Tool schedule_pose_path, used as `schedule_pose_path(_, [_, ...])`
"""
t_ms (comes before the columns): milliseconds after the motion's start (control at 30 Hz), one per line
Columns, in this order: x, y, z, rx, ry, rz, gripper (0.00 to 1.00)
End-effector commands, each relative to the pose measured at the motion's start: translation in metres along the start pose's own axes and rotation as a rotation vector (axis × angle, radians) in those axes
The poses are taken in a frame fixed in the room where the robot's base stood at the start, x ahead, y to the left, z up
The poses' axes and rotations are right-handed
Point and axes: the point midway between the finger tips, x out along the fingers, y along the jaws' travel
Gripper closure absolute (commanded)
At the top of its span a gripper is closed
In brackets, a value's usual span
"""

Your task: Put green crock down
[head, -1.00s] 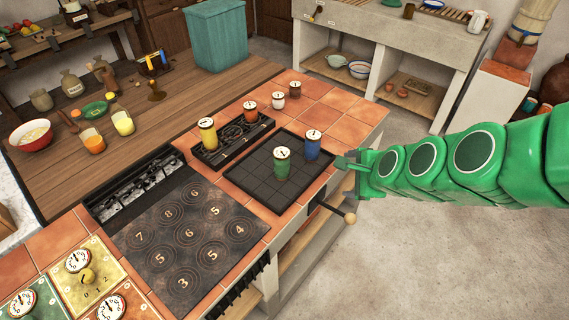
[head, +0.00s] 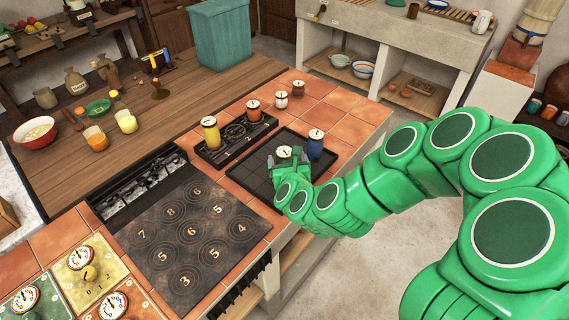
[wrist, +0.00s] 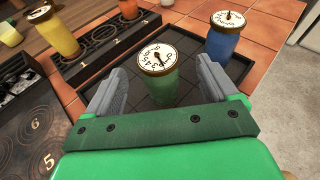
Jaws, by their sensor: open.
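The green crock (wrist: 163,85) stands upright on the dark gridded tray (wrist: 207,91), between the two open fingers of my gripper (wrist: 161,88) in the wrist view. Its white dial lid faces up. A gap shows between each finger and the crock. In the head view my gripper (head: 290,165) is over the tray (head: 250,165) and hides most of the green crock; its lid (head: 284,152) shows above the fingers. The blue crock (head: 315,145) stands on the tray just behind and right of the green one.
The yellow crock (head: 210,133) stands at the left end of a black numbered rack (head: 232,145) beside the tray. Orange and white crocks stand on and behind that rack. The numbered hotplate (head: 190,235) is left of the tray. Terracotta tiles (head: 338,125) at the right are clear.

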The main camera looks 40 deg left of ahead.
Motion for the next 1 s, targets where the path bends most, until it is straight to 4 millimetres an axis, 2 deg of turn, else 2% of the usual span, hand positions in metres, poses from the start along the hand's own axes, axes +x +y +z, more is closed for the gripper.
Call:
schedule_pose_path(167, [0.003,0.004,-0.006,0.064,-0.017,-0.026,0.13])
schedule_pose_path(467, [0.012,0.004,-0.006,0.071,-0.02,-0.029,0.13])
schedule_pose_path(1000, [0.048,0.003,-0.006,0.066,-0.02,-0.029,0.13])
